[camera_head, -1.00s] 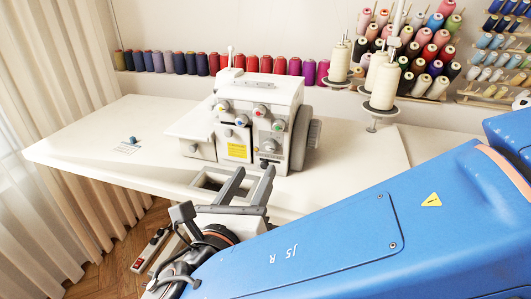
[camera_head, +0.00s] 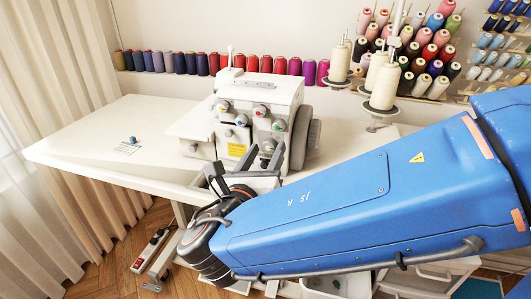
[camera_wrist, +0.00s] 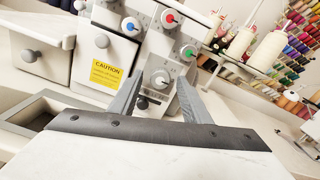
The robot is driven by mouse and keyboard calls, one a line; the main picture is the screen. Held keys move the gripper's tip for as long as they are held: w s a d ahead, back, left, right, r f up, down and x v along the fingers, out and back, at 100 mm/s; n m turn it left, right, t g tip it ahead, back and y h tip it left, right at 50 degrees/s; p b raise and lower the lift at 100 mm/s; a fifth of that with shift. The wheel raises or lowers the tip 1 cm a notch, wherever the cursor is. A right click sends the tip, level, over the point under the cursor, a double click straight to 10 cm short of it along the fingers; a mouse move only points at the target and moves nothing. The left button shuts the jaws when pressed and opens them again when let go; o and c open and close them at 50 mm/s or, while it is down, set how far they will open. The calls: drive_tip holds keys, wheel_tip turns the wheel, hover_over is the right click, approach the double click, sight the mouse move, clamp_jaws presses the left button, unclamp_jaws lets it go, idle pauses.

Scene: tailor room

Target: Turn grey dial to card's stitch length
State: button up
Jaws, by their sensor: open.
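The white sewing machine (camera_head: 262,95) stands on the table, with several knobs on its front. In the wrist view a grey dial (camera_wrist: 160,79) with a marked ring sits low on the front, below the green-centred knob (camera_wrist: 188,52). My gripper (camera_wrist: 158,84) is open and empty. Its two fingers point at the machine front and frame the grey dial in this view; I cannot tell whether they touch it. In the head view my gripper (camera_head: 262,154) is at the machine's lower front. A small white card (camera_head: 127,149) lies on the table at left; its text is too small to read.
A yellow caution label (camera_wrist: 105,74) and a black knob (camera_wrist: 142,103) are on the machine front. A recess (camera_wrist: 35,112) opens in the tabletop. Cream thread cones (camera_head: 383,85) stand at right. The left tabletop (camera_head: 90,125) is mostly clear.

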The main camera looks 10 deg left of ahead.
drive_tip(key=c, duration=1.1)
drive_tip(key=shift+o, duration=0.2)
drive_tip(key=shift+m, duration=0.3)
drive_tip(key=m, duration=1.3)
drive_tip(key=shift+m, duration=2.2)
